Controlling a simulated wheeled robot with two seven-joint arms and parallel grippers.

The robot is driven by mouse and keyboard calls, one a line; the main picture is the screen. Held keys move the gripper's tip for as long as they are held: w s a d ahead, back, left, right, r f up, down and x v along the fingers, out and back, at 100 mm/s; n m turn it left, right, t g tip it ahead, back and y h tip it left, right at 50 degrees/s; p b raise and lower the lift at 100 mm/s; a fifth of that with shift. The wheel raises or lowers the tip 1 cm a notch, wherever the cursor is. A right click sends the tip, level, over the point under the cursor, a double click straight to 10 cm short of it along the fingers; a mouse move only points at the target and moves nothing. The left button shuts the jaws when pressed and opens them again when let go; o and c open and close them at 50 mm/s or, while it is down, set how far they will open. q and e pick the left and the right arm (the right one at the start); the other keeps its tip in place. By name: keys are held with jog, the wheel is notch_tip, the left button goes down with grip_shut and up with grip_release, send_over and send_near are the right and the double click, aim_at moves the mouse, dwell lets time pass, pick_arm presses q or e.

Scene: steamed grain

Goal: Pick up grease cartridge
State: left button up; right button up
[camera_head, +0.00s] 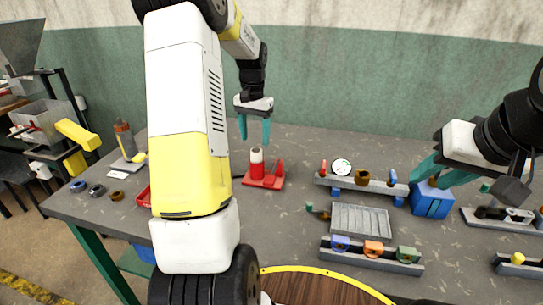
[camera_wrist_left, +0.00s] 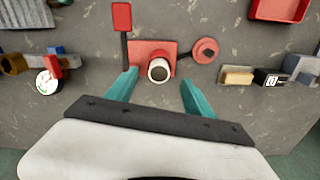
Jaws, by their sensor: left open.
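A red-and-white cylinder, which looks like the grease cartridge (camera_head: 257,161), stands upright on a red base (camera_head: 264,182) near the middle of the bench. In the left wrist view the cartridge (camera_wrist_left: 159,70) is seen from above, with a dark round top and a white rim. My left gripper (camera_head: 254,128) is open and empty above the cartridge, fingers pointing down. In the left wrist view the cartridge lies between the lines of the two fingers (camera_wrist_left: 160,88), slightly toward the left one. My right gripper (camera_head: 442,172) has its fingers apart at a blue block (camera_head: 432,199) on the right.
A rack with small parts (camera_head: 361,185), a ribbed grey tray (camera_head: 361,219) and a rack of coloured blocks (camera_head: 371,255) stand right of the cartridge. An orange-topped bottle (camera_head: 124,138) and several rings (camera_head: 96,190) are at the left. A green-and-grey wall (camera_head: 330,80) stands behind the bench.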

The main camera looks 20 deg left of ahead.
aim_at(256, 150)
pick_arm(q)
jog(key=f, duration=0.6)
jog(key=shift+w+f, duration=0.25)
jog(key=shift+f, duration=0.15)
grip_shut()
